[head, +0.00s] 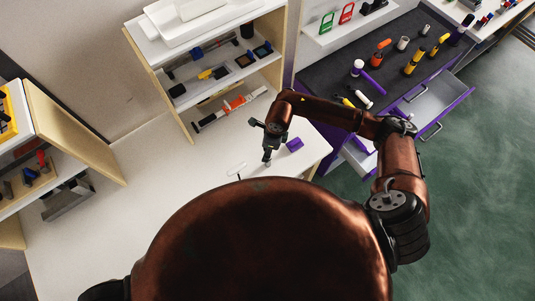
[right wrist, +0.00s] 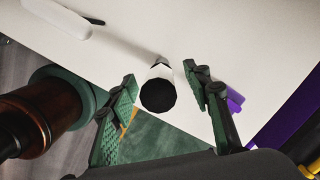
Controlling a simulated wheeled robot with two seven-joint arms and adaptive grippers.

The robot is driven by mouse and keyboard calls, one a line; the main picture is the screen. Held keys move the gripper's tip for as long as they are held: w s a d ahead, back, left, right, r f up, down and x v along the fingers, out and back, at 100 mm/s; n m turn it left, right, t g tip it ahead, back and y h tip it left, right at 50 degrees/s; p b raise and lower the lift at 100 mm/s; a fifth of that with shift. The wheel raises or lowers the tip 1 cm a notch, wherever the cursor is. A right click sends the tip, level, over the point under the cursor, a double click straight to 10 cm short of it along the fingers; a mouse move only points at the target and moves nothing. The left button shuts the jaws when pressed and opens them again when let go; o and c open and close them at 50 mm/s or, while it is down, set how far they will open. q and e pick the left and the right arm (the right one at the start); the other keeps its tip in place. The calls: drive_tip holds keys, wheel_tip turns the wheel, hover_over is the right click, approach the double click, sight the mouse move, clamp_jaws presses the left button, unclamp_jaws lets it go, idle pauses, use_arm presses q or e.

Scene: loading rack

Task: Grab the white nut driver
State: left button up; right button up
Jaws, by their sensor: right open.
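A white cylinder with a dark round end, which looks like the white nut driver (right wrist: 159,72), stands between the fingers of my right gripper (right wrist: 165,100) in the right wrist view. Its dark end faces the camera. The fingers are open on either side, with a visible gap to each. In the head view my right gripper (head: 268,160) points down at the white table near its front edge, and it mostly hides the driver. My left gripper is not in view.
A white bar-shaped handle with a dark rod (head: 237,168) lies left of the gripper; it also shows in the right wrist view (right wrist: 58,18). A purple block (head: 294,143) lies to the right. A shelf unit (head: 190,128) stands behind. A purple cabinet with open drawers (head: 435,105) stands right.

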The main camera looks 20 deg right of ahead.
drive_tip(key=shift+a+f+p, duration=0.15)
drive_tip(key=shift+f+p, duration=0.15)
drive_tip(key=shift+f, duration=0.65)
drive_tip(key=shift+a+f+p, duration=0.1)
drive_tip(key=shift+f+p, duration=0.15)
drive_tip(key=shift+f, duration=0.65)
drive_tip(key=shift+c, duration=0.5)
clamp_jaws()
